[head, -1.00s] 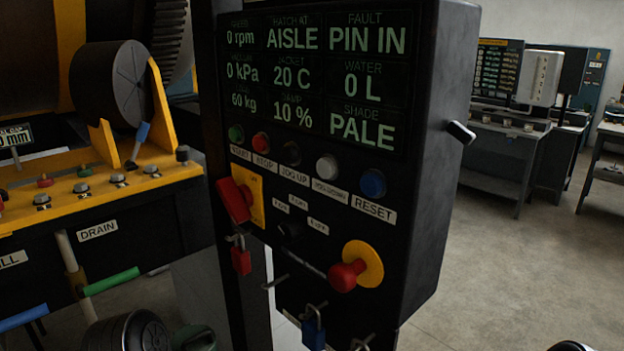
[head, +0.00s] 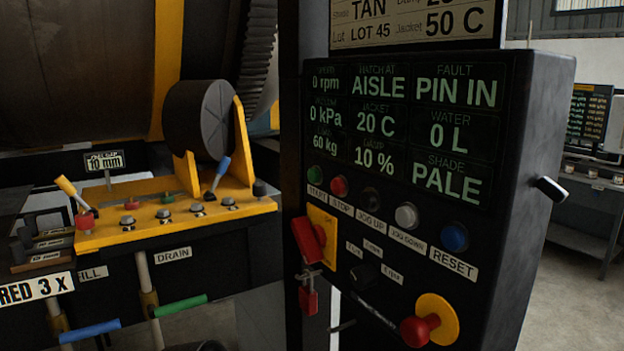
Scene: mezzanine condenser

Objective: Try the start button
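The green start button (head: 315,174) sits at the left end of the button row on the black control panel (head: 540,130), above its START label (head: 316,192). To its right are the red stop button (head: 339,186), a dark jog-up button (head: 371,198), a white jog-down button (head: 406,215) and a blue reset button (head: 455,237). The panel's display (head: 405,125) reads 0 rpm, hatch at AISLE, fault PIN IN, 0 kPa, 20 C, water 0 L, 60 kg, 10 %, shade PALE. Neither gripper is in view.
A red rotary switch (head: 309,240) on a yellow plate has a red padlock (head: 308,299) hanging below it. A red mushroom knob (head: 418,330) is at the lower right. Left stands a yellow valve deck (head: 150,238) with blue (head: 90,332) and green (head: 181,306) handles below.

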